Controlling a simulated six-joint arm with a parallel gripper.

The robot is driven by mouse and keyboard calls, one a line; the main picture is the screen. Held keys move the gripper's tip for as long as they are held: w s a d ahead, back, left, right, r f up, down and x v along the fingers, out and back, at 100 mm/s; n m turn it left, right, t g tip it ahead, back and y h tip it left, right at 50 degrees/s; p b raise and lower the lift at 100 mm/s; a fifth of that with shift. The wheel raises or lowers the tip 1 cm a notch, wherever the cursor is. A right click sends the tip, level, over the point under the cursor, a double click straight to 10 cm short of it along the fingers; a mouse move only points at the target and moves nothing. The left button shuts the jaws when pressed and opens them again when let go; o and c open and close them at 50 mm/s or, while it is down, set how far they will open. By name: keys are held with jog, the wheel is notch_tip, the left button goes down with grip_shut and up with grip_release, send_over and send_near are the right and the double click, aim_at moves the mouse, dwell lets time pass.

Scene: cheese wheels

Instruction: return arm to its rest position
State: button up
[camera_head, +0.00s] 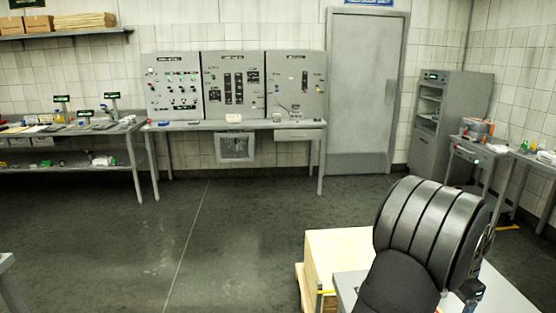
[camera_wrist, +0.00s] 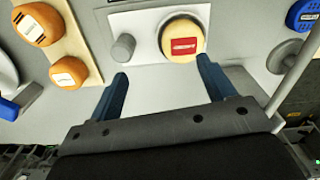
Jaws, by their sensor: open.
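My gripper (camera_wrist: 162,67) shows in the wrist view with its two blue fingers spread apart and nothing between them. A pale yellow cheese wheel (camera_wrist: 196,29) with a red label lies beyond the fingertips, on a light square plate. The right fingertip appears close to its lower edge; I cannot tell whether they touch. Two orange cheese wheels (camera_wrist: 40,24) with white labels sit on a wooden board (camera_wrist: 86,33) at the upper left. In the head view my arm fills the lower right, and my gripper cannot be made out.
A grey cylinder (camera_wrist: 123,47) stands beside the yellow wheel. A blue object (camera_wrist: 303,15) is at the upper right, near a grey rod. In the head view a pale wooden crate (camera_head: 340,255) stands left of my arm. The floor (camera_head: 220,240) in the middle is clear.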

jog(key=s+r, duration=0.5)
jog(key=s, duration=0.4)
jog(key=s+a+f, duration=0.2)
jog(key=s+a, duration=0.6)
jog(key=a, duration=0.2)
jog(key=w+a+f, duration=0.1)
jog(key=w+f, duration=0.1)
jog(key=w, duration=0.1)
jog(key=w+a+f, duration=0.1)
jog(key=w+f, duration=0.2)
jog(key=w, duration=0.1)
jog(key=w+a+f, duration=0.1)
jog(key=w+f, duration=0.1)
jog(key=w, duration=0.1)
jog(key=shift+w+f, duration=0.2)
jog(key=shift+w, duration=0.05)
jog(key=shift+w+f, duration=0.15)
jog(key=shift+f, duration=0.8)
